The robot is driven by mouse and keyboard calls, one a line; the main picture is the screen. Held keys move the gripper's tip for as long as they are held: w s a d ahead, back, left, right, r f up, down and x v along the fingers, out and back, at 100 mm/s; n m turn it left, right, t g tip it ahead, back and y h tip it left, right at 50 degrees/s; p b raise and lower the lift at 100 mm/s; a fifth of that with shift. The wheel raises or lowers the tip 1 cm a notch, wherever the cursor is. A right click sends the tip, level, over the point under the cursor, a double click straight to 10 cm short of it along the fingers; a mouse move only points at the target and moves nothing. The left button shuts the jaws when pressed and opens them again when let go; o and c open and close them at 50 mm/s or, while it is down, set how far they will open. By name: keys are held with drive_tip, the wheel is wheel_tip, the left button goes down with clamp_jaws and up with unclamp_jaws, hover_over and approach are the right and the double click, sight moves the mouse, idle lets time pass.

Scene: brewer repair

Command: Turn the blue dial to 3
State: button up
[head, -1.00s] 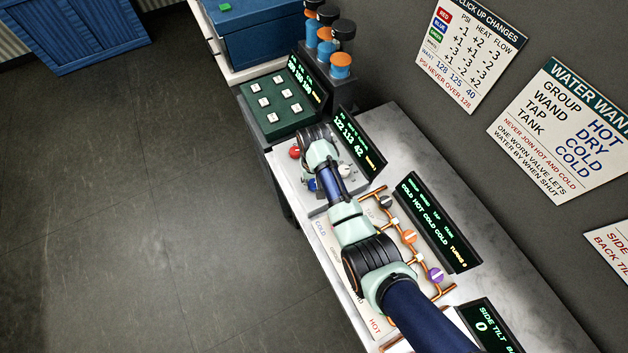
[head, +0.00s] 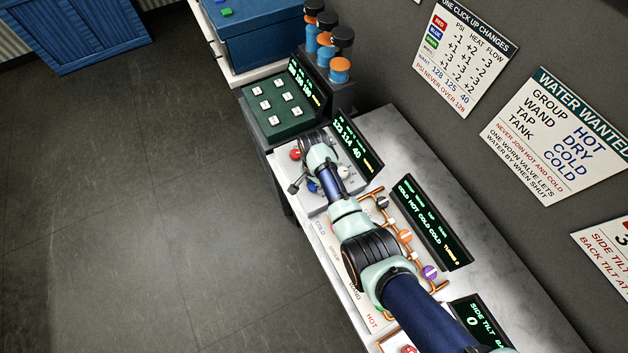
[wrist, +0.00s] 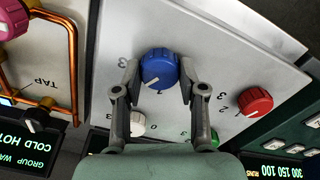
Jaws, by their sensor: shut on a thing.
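The blue dial (wrist: 158,66) is on a light grey panel, in the middle of the wrist view. My gripper (wrist: 159,72) has one finger on each side of it and is shut on it. A pale pointer mark on the dial faces down and slightly left in the wrist view, near a small numeral that looks like 1. A numeral 3 stands left of the dial. In the head view the blue dial (head: 312,186) is partly hidden under my arm.
A red dial (wrist: 255,102), a white dial (wrist: 137,123) and a partly hidden green dial (wrist: 214,137) share the panel. A green-lit display (head: 357,143) stands behind it. Copper pipes with valves (head: 405,237) lie nearby. A button box (head: 278,106) stands beyond the panel.

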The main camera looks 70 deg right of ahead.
sight(314, 185)
drive_tip(key=m+p, duration=0.1)
drive_tip(key=m, duration=0.6)
idle(0.6)
drive_tip(key=o, duration=1.1)
drive_tip(key=shift+o, duration=0.2)
wheel_tip(314, 185, up, 12)
